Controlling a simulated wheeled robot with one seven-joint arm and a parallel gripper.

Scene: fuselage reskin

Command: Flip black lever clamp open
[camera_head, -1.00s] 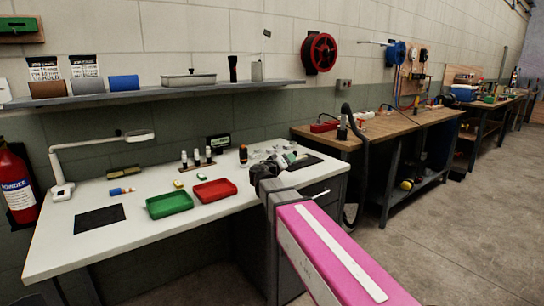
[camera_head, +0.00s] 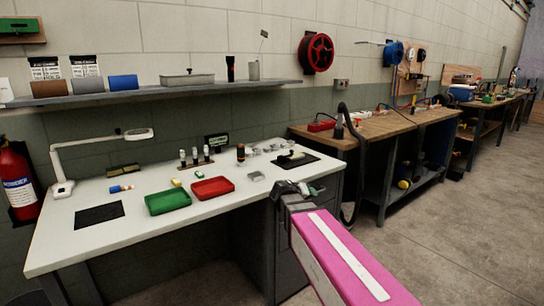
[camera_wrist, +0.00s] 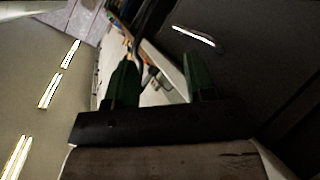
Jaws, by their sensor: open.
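My gripper (camera_head: 312,190) is at the end of the pink arm, in front of the right end of the white workbench. The wrist view shows its two green fingers (camera_wrist: 160,82) spread apart with nothing held between them. A small dark and pale device (camera_head: 293,156) lies on the black mat at the bench's right end, beyond my gripper. It may be the black lever clamp, but it is too small to be sure, and its lever position cannot be read. My gripper looks apart from it.
The white workbench (camera_head: 125,237) holds a green tray (camera_head: 168,202), a red tray (camera_head: 212,188), a desk lamp (camera_head: 62,187) and small bottles. A black hose (camera_head: 350,190) hangs between it and the wooden bench (camera_head: 400,123). The floor (camera_head: 465,220) at right is clear.

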